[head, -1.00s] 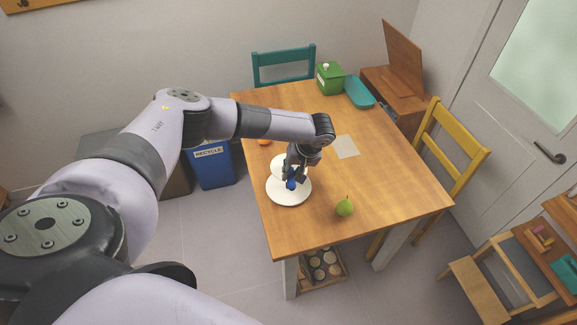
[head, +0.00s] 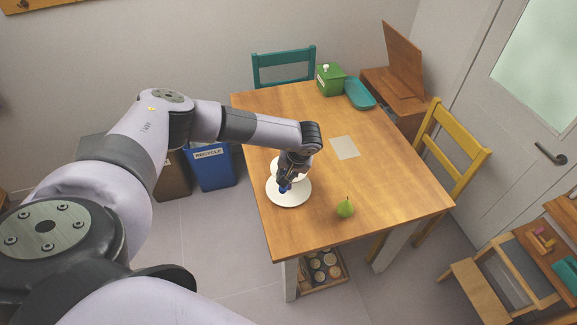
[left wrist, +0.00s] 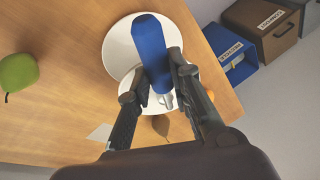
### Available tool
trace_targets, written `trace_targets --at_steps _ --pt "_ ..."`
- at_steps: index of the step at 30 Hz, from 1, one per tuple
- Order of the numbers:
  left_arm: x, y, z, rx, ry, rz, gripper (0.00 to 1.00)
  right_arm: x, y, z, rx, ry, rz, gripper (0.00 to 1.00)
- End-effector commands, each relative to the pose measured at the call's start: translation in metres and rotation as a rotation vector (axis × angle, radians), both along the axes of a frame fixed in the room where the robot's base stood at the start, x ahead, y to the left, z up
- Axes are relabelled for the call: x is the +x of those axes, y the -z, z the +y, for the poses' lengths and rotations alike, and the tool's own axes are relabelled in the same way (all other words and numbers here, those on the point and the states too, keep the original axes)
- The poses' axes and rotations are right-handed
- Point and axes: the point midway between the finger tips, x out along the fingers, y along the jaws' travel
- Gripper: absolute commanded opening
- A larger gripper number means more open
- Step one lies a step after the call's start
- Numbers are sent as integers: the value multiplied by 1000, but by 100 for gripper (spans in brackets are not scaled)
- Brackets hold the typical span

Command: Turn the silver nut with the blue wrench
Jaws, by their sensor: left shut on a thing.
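My left gripper (head: 284,184) is low over the table's near left part, above a white round plate (head: 302,197). In the left wrist view, my left gripper (left wrist: 157,72) is shut on the blue wrench (left wrist: 150,42), whose thick blue body passes between the fingers. It also shows as a small blue patch in the head view (head: 284,189). A silver part (left wrist: 168,101) shows just below the blue body beside the right finger; I cannot tell whether it belongs to the wrench or is the nut. The right gripper is not in view.
A green pear (head: 345,208) stands right of the plate on the wooden table (head: 380,200). A pale square (head: 345,147) lies farther back. A green box (head: 330,79) and a teal tray (head: 359,93) are at the back. A blue recycle bin (head: 212,168) stands left.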

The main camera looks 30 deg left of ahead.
Motion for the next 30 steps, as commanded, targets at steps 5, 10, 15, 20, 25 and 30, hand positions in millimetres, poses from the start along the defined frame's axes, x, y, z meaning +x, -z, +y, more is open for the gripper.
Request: trace_targets --at_steps 5,10,15,20,25,30 --pt "-1 0 1 -1 31 -1 0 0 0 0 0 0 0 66" --pt "-1 0 1 0 30 0 0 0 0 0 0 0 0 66" --pt "-3 0 8 1 108 -1 0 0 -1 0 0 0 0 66" --pt "-6 0 15 0 233 0 0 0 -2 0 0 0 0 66" --pt "-7 0 17 -1 289 0 0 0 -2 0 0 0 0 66" --pt "-7 0 17 0 290 -1 0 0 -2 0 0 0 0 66"
